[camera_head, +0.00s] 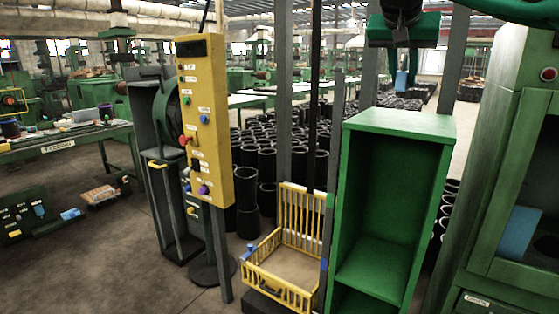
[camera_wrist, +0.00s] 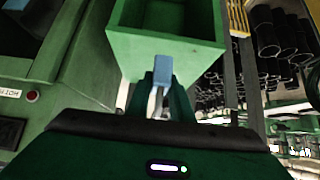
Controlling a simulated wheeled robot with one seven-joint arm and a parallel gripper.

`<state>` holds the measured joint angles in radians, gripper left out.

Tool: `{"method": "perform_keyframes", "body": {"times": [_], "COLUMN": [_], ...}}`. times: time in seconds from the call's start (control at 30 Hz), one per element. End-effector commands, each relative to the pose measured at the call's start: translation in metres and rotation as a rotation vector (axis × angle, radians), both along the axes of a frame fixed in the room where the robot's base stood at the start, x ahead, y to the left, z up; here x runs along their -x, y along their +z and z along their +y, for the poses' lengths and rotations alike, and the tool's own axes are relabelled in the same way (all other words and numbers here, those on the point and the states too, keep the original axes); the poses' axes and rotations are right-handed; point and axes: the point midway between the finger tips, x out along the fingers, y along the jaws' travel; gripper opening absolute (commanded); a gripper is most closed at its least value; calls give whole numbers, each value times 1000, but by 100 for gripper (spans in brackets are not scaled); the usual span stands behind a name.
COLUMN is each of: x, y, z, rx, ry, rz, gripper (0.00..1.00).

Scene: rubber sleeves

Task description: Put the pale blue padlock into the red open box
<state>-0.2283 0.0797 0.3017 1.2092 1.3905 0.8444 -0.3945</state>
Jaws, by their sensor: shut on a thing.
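The pale blue padlock (camera_wrist: 162,73) is held between the fingertips of my gripper (camera_wrist: 160,88) in the wrist view, with a pale piece showing between the fingers. In the head view, my gripper (camera_head: 403,62) is high at the upper right, and the pale blue padlock (camera_head: 401,80) hangs below it. The gripper is shut on the padlock, above and behind the green open cabinet as the picture shows it. I cannot make out a red open box in either view.
The green open cabinet (camera_head: 399,121) stands right of centre, its edge near the padlock in the wrist view. A yellow wire basket (camera_head: 285,283) stands left of it. A yellow control panel (camera_head: 206,120), posts and a green machine (camera_head: 512,150) stand nearby. Floor is free at lower left.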

Motion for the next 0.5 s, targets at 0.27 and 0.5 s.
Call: {"method": "perform_keyframes", "body": {"times": [0.27, 0.5], "x": [2, 2], "y": [-21, -55], "z": [-18, -19], "rx": [3, 3], "ry": [3, 35], "rz": [1, 3], "gripper": [0, 0]}}
